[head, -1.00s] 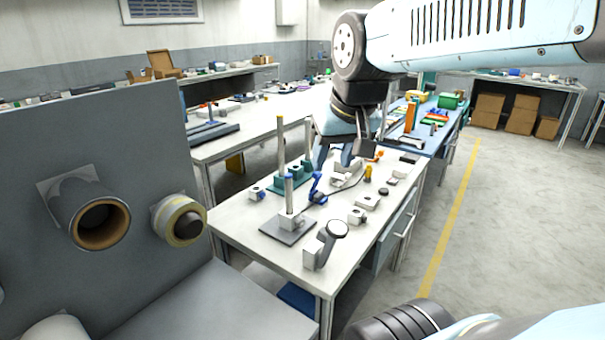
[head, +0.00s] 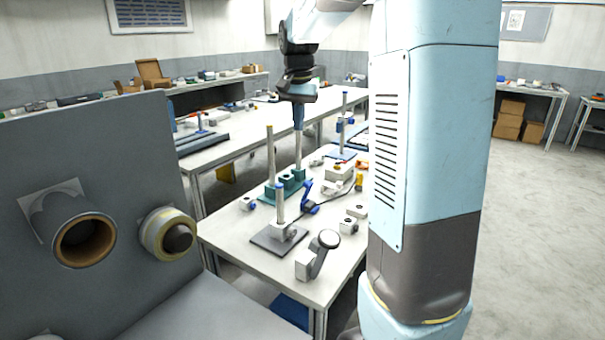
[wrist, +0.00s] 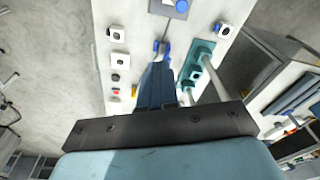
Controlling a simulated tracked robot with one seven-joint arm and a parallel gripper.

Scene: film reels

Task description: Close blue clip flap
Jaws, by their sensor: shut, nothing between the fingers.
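The blue clip (head: 311,206) sits on the white workbench, right of the post on the dark plate. Its blue flap (head: 306,188) stands raised and tilted, apart from the base. A dark cable runs from the clip to the right. In the wrist view the blue clip (wrist: 166,50) is just beyond my fingertips and partly hidden by them. My gripper (head: 299,164) points down, shut and empty, above the bench behind the clip, near the teal block. In the wrist view my gripper (wrist: 158,68) shows as dark blue fingers together. I cannot tell whether it touches anything.
A teal block (head: 268,194) with a tall post stands left of the clip. A round-headed grey device (head: 318,256) stands at the near edge. Small white blocks lie right. My arm hides the bench's right side.

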